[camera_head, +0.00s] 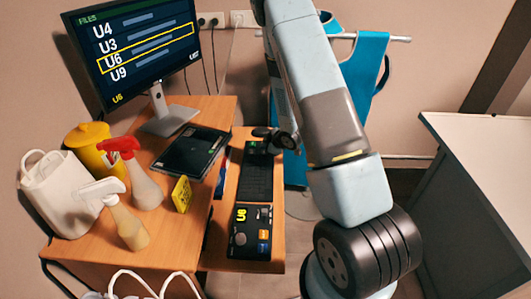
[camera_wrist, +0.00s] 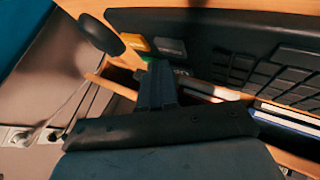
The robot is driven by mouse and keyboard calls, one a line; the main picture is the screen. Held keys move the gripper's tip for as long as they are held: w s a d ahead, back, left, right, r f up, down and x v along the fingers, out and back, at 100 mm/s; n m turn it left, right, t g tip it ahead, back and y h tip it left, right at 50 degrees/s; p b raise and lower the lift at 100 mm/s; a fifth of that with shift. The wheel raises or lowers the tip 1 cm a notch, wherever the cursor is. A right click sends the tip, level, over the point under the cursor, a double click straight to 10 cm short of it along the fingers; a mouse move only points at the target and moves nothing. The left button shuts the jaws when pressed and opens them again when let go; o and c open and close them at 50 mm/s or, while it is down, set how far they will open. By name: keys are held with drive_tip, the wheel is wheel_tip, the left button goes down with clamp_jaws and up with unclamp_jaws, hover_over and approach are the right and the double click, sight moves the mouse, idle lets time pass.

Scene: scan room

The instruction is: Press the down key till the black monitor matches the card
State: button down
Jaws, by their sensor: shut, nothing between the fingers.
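The black monitor (camera_head: 135,45) shows a list U4, U3, U6, U9 with a yellow frame around U6, the third row; a yellow U6 stands at its lower left. A small yellow card (camera_head: 181,194) stands on the desk; its writing is too small to read. The black keyboard (camera_head: 257,178) lies on the lower shelf. In the wrist view it (camera_wrist: 225,45) has an orange key (camera_wrist: 137,42) and a grey key (camera_wrist: 170,47) at its end. My gripper (camera_wrist: 160,68) is shut and empty just by these keys; contact cannot be told. In the head view my gripper (camera_head: 272,136) is at the keyboard's far end.
Spray bottles (camera_head: 132,232), a white bag (camera_head: 55,190), a yellow canister (camera_head: 88,147) and a dark tablet (camera_head: 190,152) crowd the desk. A pale cabinet (camera_head: 490,150) stands right.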

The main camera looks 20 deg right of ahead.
drive_tip(key=shift+f, duration=0.65)
idle(0.8)
drive_tip(key=shift+r, duration=0.85)
drive_tip(key=shift+r, duration=2.5)
